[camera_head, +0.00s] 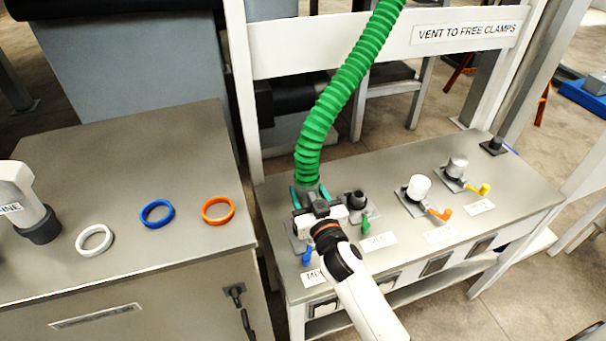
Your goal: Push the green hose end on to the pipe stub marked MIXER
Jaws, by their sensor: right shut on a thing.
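The green ribbed hose (338,95) hangs down from the top of the head view to the left end of the steel bench. My right gripper (318,207) is shut on the hose's lower end, which is upright with a grey cuff. A label (312,279) starting "MI" lies at the bench's front left, by a blue lever (307,257). The stub behind this label is hidden by my gripper and the hose end. I cannot tell whether the hose end is above the stub or on it. My left gripper is out of view.
A dark stub with a green lever (366,224) stands close right of my gripper. Farther right are a white-capped stub (418,187) and a grey-capped stub (456,167). White, blue (157,213) and orange rings lie on the left cabinet (150,130).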

